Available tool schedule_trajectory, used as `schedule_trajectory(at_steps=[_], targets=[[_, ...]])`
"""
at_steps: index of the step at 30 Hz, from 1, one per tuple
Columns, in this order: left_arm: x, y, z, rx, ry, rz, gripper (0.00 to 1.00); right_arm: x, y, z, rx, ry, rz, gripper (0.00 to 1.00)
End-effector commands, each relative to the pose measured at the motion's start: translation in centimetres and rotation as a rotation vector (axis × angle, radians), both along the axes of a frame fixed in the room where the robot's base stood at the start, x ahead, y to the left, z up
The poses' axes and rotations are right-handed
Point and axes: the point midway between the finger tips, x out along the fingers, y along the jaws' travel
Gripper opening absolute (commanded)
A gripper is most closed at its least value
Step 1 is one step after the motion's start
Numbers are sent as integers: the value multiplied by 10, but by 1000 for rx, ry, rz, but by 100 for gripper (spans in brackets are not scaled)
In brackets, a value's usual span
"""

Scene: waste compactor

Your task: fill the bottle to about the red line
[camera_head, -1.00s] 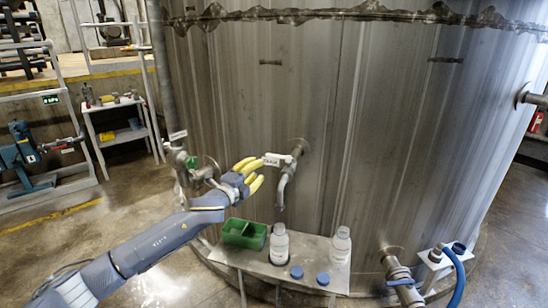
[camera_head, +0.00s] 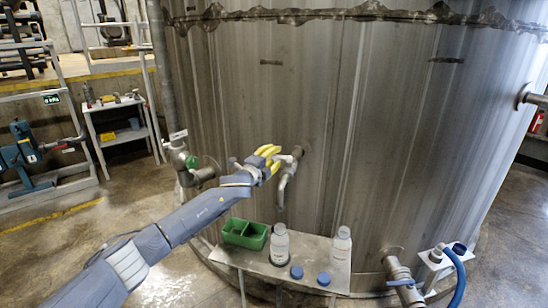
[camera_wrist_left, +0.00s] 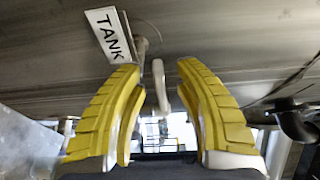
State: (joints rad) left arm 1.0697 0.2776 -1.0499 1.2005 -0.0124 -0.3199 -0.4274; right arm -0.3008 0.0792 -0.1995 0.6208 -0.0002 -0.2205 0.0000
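A white bottle (camera_head: 279,246) stands upright on the small metal shelf (camera_head: 310,277), below the curved spout of the tank's tap (camera_head: 284,188). A second white bottle (camera_head: 340,250) stands to its right. I cannot make out a red line or the liquid level on either. Two blue caps, one (camera_head: 296,272) and another (camera_head: 323,279), lie in front of the bottles. My left gripper (camera_head: 272,158) has yellow fingers and is at the tap, above the bottles. In the left wrist view the fingers (camera_wrist_left: 156,80) are apart, with the pale tap lever (camera_wrist_left: 160,84) between them. My right gripper is not in view.
A green divided bin (camera_head: 244,234) sits at the shelf's left end. The large steel tank (camera_head: 400,140) curves behind everything. A valve (camera_head: 398,275) and blue hose (camera_head: 459,277) are at the right. A TANK sign (camera_wrist_left: 110,35) hangs near the tap.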

Motion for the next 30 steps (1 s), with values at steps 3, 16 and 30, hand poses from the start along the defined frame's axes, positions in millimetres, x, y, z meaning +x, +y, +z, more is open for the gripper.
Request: schedule_trajectory(at_steps=[3,16,30], targets=[[1,-2,0,1,0,-1,32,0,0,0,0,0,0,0],[2,-1,0,0,0,0,17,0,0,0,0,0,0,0],[2,-1,0,0,0,0,0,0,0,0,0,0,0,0]])
